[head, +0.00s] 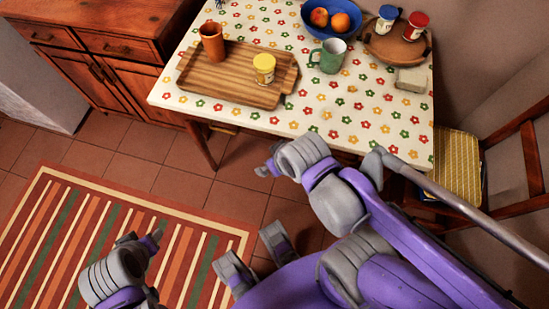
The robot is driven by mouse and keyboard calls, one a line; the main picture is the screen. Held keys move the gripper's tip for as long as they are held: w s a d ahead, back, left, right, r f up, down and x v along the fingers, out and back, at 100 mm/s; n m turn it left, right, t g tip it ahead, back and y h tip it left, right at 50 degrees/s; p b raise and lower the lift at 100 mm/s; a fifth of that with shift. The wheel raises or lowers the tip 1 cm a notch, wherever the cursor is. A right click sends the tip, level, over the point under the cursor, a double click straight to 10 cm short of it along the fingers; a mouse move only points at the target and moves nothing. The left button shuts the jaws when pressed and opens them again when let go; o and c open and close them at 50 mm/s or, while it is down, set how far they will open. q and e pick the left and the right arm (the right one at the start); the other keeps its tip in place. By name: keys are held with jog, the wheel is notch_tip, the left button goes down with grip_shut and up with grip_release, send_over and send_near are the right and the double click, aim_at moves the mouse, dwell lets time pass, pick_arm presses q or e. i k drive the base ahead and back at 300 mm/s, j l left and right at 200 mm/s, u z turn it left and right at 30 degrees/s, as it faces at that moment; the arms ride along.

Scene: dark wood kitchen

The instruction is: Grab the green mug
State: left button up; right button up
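The green mug (328,56) stands upright on the table's flowered cloth (350,110), right of the wooden tray and just in front of the blue bowl. Its handle points left. My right gripper (266,167) is low in front of the table's near edge, well short of the mug. My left gripper (152,240) is at the lower left, over the floor and rug, far from the table. Both are small and partly hidden by their own wrists, so I cannot see whether their fingers are open. Nothing shows in either one.
The wooden tray (215,88) bears a brown cup (212,42) and a yellow-lidded jar (264,69). A blue bowl (345,9) holds fruit behind the mug. A round board (395,47) bears two small jars at right. A chair (455,160) stands right; striped rug (110,235) left.

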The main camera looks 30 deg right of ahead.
aim_at(334, 50)
jog(key=z, duration=1.7)
jog(key=i+j+u, duration=0.5)
jog(key=i+j, duration=0.05)
jog(key=i, duration=0.1)
